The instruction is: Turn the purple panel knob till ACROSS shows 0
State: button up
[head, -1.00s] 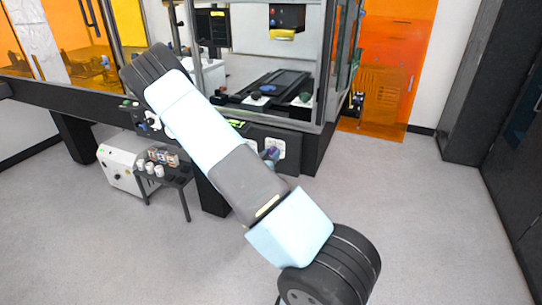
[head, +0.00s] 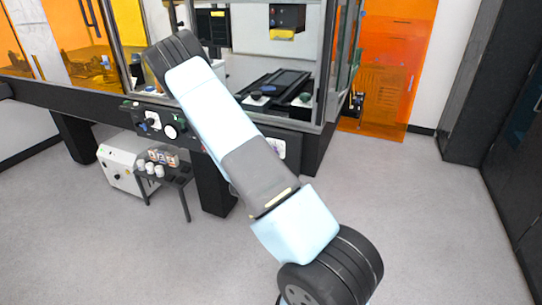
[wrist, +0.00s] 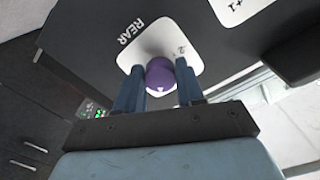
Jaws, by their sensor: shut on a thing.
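The purple knob (wrist: 160,75) sits on a white plate (wrist: 150,38) of the black panel in the wrist view. The plate carries the word REAR and a "-2" mark. A small white pointer mark shows on the knob. My gripper (wrist: 159,82) has one finger on each side of the knob and is shut on it. In the head view my arm hides the knob and gripper; only part of the white plate (head: 278,147) shows. A small green display (wrist: 96,111) is partly visible in the wrist view, too small to read; the ACROSS reading cannot be made out.
Another white plate marked "+1" (wrist: 238,8) is at the top right of the wrist view. In the head view, more panel controls (head: 160,125) are left of my arm. A small side table (head: 172,172) and white box (head: 120,165) stand below. The floor at right is clear.

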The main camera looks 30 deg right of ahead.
jog(key=shift+w+a+m, duration=0.1)
jog(key=shift+m, duration=0.4)
jog(key=o, duration=1)
jog(key=shift+o, duration=0.2)
jog(key=v, duration=1.3)
jog(key=shift+s+a, duration=0.25)
jog(key=shift+a, duration=0.05)
jog(key=shift+f, duration=0.1)
jog(key=shift+w, duration=0.1)
